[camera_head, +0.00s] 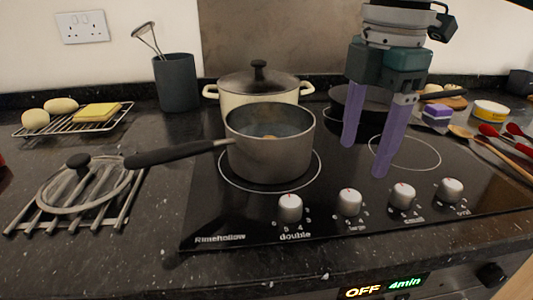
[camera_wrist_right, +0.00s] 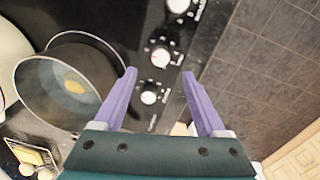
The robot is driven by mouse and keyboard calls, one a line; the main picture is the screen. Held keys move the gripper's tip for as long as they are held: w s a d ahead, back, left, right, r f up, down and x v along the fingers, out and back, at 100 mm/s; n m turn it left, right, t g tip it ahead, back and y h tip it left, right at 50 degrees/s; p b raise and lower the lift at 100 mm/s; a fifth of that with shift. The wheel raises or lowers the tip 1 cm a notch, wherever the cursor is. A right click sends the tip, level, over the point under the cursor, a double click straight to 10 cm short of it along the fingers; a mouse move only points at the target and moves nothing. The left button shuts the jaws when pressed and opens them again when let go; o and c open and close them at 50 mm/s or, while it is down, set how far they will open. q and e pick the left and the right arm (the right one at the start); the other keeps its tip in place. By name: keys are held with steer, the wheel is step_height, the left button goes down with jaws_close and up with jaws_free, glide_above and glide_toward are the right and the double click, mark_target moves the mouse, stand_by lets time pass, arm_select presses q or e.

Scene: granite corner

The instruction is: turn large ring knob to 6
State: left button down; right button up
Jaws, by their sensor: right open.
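The silver large knob (camera_head: 350,202) is second from the left in the row at the hob's front, above the printed word "large". Its red mark is near the top in the head view; the digits around it are too small to read. The knob also shows in the right wrist view (camera_wrist_right: 160,56), between and beyond the two fingertips. My right gripper (camera_head: 365,160) is open and empty, with its purple fingers above the hob behind the knob row, apart from the knobs. It also shows in the right wrist view (camera_wrist_right: 158,73). My left gripper is not in view.
The double knob (camera_head: 290,207) is to the left, the small knob (camera_head: 402,195) and another knob (camera_head: 451,190) to the right. A grey saucepan (camera_head: 270,150) stands left of my fingers, a cream lidded pot (camera_head: 235,97) behind it. Utensils (camera_head: 500,155) lie at the right.

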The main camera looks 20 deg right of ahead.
mark_target(352, 196)
step_height(352, 196, down, 8)
steer(key=shift+f+b, duration=0.25)
steer(key=shift+b, duration=0.25)
steer(key=shift+w, duration=0.1)
jaws_close()
